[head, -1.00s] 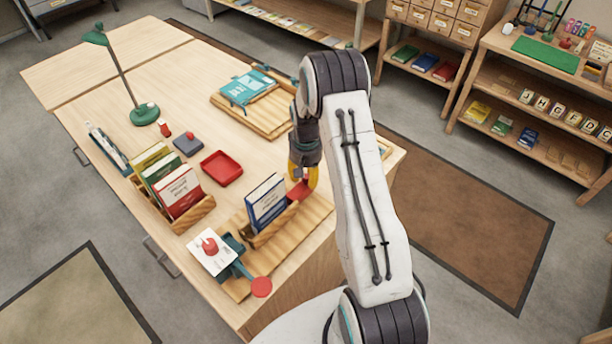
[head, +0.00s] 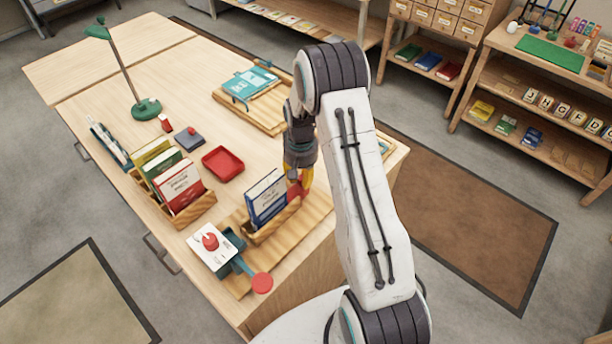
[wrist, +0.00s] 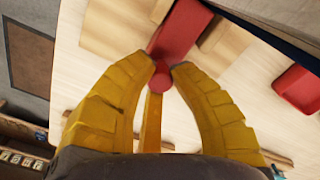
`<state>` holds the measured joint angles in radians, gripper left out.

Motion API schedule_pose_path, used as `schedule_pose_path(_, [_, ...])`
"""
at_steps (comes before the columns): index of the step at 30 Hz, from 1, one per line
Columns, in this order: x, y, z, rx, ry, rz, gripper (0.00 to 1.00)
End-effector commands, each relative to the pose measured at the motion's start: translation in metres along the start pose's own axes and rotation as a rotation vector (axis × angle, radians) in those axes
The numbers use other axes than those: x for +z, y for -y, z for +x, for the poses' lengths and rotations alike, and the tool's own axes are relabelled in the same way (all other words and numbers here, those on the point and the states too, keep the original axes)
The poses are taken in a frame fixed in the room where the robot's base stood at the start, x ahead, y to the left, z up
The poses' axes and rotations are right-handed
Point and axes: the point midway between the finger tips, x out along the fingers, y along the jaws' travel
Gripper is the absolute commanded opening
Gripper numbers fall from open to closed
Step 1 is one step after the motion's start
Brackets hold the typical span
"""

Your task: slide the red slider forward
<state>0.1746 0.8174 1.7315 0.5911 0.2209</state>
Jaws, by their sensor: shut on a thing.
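The red slider (head: 296,189) is a red block at the far right end of the wooden rack (head: 262,236) that holds blue books (head: 266,198). In the wrist view the slider (wrist: 181,28) shows as a block with a round red knob on the near side. My gripper (wrist: 167,68) has its yellow fingertips closed on that knob. In the head view my gripper (head: 304,180) reaches down at the slider from behind and partly hides it.
The rack stands on a wooden board near the table's right edge. A green lamp (head: 146,108) stands further back.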

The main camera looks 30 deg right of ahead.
Motion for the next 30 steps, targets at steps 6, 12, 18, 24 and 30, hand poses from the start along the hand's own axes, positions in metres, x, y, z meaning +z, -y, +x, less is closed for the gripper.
schedule_pose_path(6, [0.001,-0.001,0.001,0.001,0.003,0.001,0.25])
schedule_pose_path(12, [0.000,-0.001,0.001,0.001,0.002,0.001,0.43])
schedule_pose_path(18, [0.000,-0.001,0.000,0.000,0.002,0.001,0.47])
schedule_pose_path(24, [-0.001,-0.001,-0.004,0.000,0.000,0.001,0.47])
schedule_pose_path(30, [-0.001,-0.001,-0.029,-0.001,-0.003,0.001,0.47])
